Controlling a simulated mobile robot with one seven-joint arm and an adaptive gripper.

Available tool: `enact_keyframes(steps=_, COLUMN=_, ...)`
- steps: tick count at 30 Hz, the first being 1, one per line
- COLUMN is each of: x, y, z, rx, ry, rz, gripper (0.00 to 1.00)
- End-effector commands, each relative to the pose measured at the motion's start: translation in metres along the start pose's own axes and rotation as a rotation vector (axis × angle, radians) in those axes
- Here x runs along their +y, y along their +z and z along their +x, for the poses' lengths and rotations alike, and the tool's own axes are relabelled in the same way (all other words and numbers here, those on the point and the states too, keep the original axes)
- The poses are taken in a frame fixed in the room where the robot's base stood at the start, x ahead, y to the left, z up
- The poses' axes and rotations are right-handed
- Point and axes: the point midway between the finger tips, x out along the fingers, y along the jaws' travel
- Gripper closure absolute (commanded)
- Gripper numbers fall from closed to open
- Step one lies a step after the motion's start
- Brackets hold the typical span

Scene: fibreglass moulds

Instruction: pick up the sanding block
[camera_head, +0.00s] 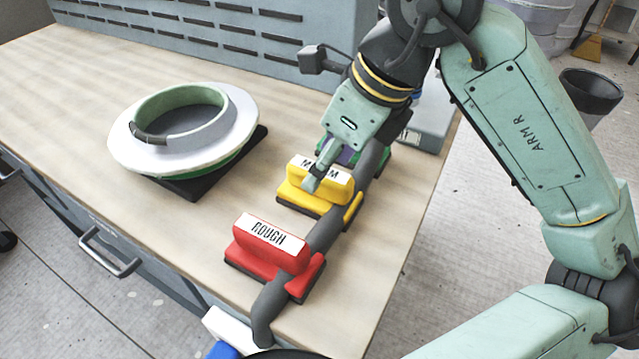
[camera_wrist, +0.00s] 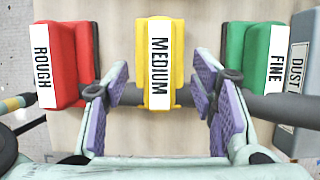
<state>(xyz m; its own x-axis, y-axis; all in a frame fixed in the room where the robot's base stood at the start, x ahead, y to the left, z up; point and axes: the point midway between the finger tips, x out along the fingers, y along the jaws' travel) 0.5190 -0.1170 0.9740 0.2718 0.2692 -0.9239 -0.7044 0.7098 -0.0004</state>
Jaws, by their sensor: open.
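Three sanding blocks stand in a row on the workbench. The red one labelled ROUGH (camera_head: 268,262) is nearest in the head view and at left in the wrist view (camera_wrist: 63,65). The yellow one labelled MEDIUM (camera_head: 297,195) is in the middle (camera_wrist: 177,62). The green one labelled FINE (camera_head: 380,158) is mostly hidden by my arm but shows at right in the wrist view (camera_wrist: 238,55). My gripper (camera_head: 327,170) is open above the yellow block. In the wrist view its purple-padded fingers (camera_wrist: 160,85) are either side of that block, with visible gaps, holding nothing.
A dark grey hose (camera_head: 323,232) runs along the row, crossing close to the blocks. A grey box labelled DUST (camera_wrist: 302,75) lies beyond the green block. A round white mould (camera_head: 240,125) sits on a black base at left. The bench (camera_head: 190,235) between mould and blocks is clear.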

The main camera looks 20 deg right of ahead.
Motion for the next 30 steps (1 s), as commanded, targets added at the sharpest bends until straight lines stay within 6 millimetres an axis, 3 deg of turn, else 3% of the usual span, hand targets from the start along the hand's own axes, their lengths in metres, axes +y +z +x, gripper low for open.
enact_keyframes(steps=8, x=0.000, y=0.000, z=0.032, rx=-0.001, ry=0.001, rz=0.000, gripper=0.48)
enact_keyframes(steps=30, x=0.000, y=-0.001, z=0.035, rx=0.000, ry=0.000, rz=0.000, gripper=0.48)
